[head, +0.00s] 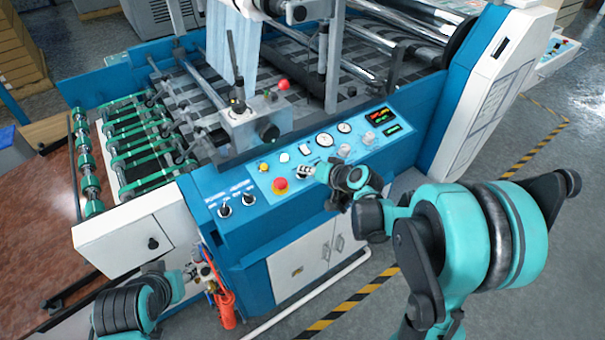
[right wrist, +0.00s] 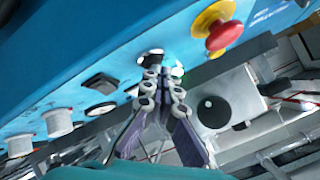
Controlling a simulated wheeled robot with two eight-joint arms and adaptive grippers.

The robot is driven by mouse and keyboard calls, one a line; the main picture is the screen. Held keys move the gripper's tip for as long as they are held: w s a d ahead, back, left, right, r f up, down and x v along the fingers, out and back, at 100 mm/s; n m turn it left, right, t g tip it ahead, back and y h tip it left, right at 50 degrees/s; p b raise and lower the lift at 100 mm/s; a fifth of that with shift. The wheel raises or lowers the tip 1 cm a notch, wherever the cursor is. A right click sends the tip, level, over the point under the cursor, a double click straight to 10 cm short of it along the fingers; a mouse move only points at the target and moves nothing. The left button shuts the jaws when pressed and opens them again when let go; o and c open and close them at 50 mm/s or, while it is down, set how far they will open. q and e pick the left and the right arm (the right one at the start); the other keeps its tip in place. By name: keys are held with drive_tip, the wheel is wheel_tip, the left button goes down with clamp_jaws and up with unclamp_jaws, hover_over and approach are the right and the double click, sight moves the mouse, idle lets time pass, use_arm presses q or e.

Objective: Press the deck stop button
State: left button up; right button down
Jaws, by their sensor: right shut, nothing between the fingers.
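The blue control panel (head: 325,150) carries a red mushroom button on a yellow collar (head: 280,185), which also shows in the right wrist view (right wrist: 222,36). No label is readable, so I cannot tell which control is the deck stop button. My right gripper (head: 304,171) is shut and empty at the panel, just right of the red button.
Gauges (head: 344,128), a lit display (head: 380,115) and other knobs lie farther right on the panel. A grey box (head: 255,125) with a black knob stands behind it. Two switches (head: 236,205) are at the left. Open floor lies in front of the machine.

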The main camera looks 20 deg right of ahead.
drive_tip(key=shift+f, duration=0.15)
idle(0.4)
drive_tip(key=shift+s+r+p, duration=0.15)
drive_tip(key=shift+r+p, duration=0.45)
drive_tip(key=shift+r, duration=0.25)
drive_tip(key=r+p, duration=0.2)
drive_tip(key=s+r+p, duration=0.1)
drive_tip(key=r, duration=0.1)
drive_tip(key=shift+d+r+p, duration=0.2)
drive_tip(key=shift+r+p, duration=0.2)
idle(0.5)
